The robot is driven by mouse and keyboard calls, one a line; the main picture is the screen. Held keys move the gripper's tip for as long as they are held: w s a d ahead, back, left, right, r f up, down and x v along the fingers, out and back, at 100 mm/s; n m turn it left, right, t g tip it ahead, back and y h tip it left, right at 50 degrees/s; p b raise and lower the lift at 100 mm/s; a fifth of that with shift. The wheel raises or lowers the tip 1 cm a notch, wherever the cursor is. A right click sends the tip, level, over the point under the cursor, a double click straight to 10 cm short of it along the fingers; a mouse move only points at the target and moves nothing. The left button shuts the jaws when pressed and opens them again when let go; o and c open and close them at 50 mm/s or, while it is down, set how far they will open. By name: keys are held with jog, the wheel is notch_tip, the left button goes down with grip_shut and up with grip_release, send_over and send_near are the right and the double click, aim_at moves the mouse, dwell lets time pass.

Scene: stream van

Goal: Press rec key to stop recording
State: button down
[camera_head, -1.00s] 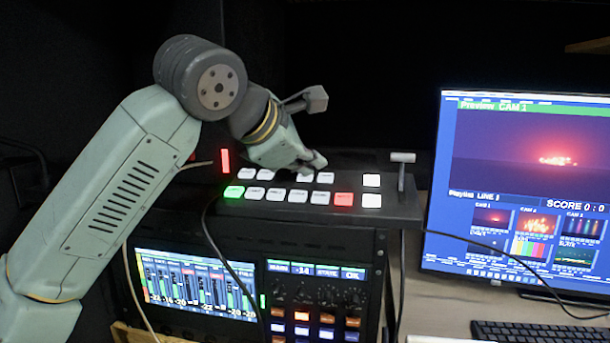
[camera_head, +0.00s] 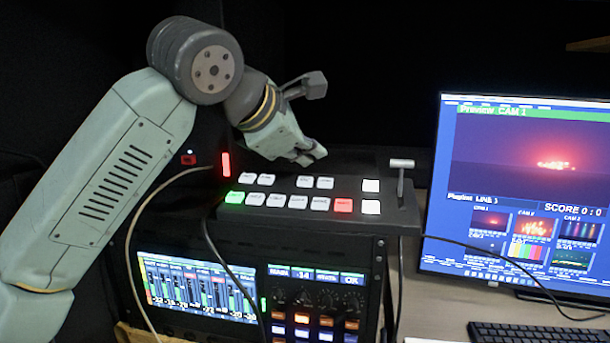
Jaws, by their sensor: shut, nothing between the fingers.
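The video switcher panel (camera_head: 390,213) sits on top of the equipment rack, with two rows of lit keys. Its lower row has a green key (camera_head: 235,197) at the left, several white keys and a red key (camera_head: 343,205) near the right. The key labels are too small to read, so I cannot tell which is the rec key. A red upright light (camera_head: 226,164) glows at the panel's back left. My gripper (camera_head: 312,156) is shut and empty. It is above the back of the panel, over the upper row, and appears clear of the keys.
A T-bar lever (camera_head: 402,166) stands up at the panel's right end. A monitor (camera_head: 530,190) and a keyboard (camera_head: 540,332) are on the desk at right. A lit audio screen (camera_head: 197,287) and knobs are in the rack below. Cables hang in front of the rack.

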jog(key=r, duration=0.1)
jog(key=s+r+p, duration=0.1)
jog(key=r, duration=0.1)
jog(key=shift+a+r, duration=0.1)
jog(key=shift+r, duration=0.2)
dwell(0.3)
